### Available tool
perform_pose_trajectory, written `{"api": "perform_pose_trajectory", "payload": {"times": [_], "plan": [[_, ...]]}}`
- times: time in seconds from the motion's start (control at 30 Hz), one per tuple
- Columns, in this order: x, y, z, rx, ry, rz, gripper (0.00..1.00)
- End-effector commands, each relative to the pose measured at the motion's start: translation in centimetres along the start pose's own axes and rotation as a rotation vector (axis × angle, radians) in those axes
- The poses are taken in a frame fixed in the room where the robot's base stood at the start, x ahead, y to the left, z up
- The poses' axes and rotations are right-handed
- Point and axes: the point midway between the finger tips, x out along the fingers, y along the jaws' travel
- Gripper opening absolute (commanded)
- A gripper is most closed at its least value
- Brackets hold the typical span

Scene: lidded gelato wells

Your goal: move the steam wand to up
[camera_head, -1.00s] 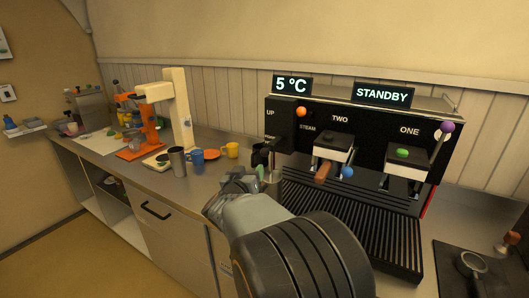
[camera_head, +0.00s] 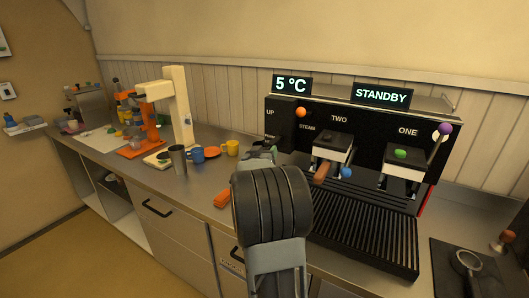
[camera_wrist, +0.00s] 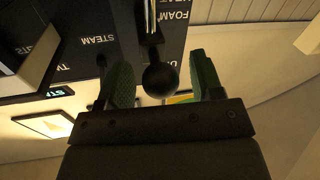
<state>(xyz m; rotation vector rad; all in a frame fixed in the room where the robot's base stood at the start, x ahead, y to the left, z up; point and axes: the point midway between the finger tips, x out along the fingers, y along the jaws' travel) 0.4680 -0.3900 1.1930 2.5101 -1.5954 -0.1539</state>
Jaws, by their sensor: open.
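The steam wand (camera_wrist: 151,18) shows in the wrist view as a pale metal rod with a black ball knob (camera_wrist: 160,78) at its end. The knob lies between the two green fingers of my gripper (camera_wrist: 161,66), with a visible gap on both sides. My gripper also shows in the head view (camera_head: 259,155), in front of the left end of the espresso machine (camera_head: 285,130). It is open and holds nothing. In the head view my arm and gripper hide the wand. The panel beside it reads UP at the top; the lower labels are partly covered.
Yellow (camera_head: 230,148) and blue (camera_head: 196,154) cups, an orange saucer (camera_head: 212,153) and a steel pitcher (camera_head: 178,160) stand left of my gripper. An orange item (camera_head: 222,198) lies at the counter's front edge. The drip tray (camera_head: 365,235) is to the right.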

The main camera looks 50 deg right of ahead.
Motion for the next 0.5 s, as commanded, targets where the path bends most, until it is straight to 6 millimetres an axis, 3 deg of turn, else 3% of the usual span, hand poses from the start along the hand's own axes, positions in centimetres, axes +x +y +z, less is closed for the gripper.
{"api": "perform_pose_trajectory", "payload": {"times": [0.3,0.5], "plan": [[0.13,-0.02,0.03,0.000,0.000,-0.001,0.59],[0.11,-0.03,0.03,0.000,0.000,-0.001,0.40]]}}
